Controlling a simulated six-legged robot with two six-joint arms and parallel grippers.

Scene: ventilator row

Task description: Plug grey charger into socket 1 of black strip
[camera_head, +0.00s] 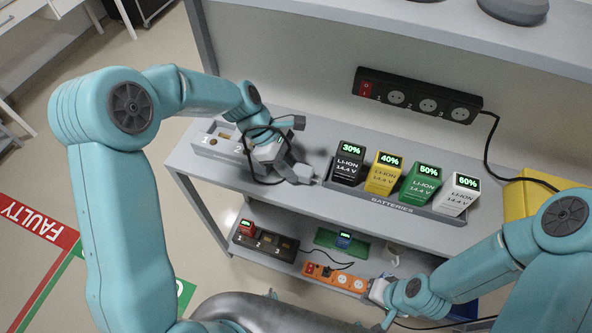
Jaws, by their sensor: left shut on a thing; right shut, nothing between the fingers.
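The black strip (419,97) is on the back panel above the shelf, with a red switch at its left end and three round sockets in a row. Socket 1 (396,97) is nearest the switch and looks empty. My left gripper (298,170) is over the upper shelf, left of the batteries and well below the strip. It is shut on a small grey thing, apparently the grey charger, mostly hidden by the fingers. A black cable loops around this wrist. My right gripper (378,290) is shut and empty beside the orange strip (335,277) on the lower shelf.
Black, yellow, green and white batteries (384,173) stand in a grey rack in front of the black strip. A grey tray (213,148) is at the shelf's left. A yellow box (527,205) stands right. The lower shelf holds a black charging base (266,240) and green tray (326,237).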

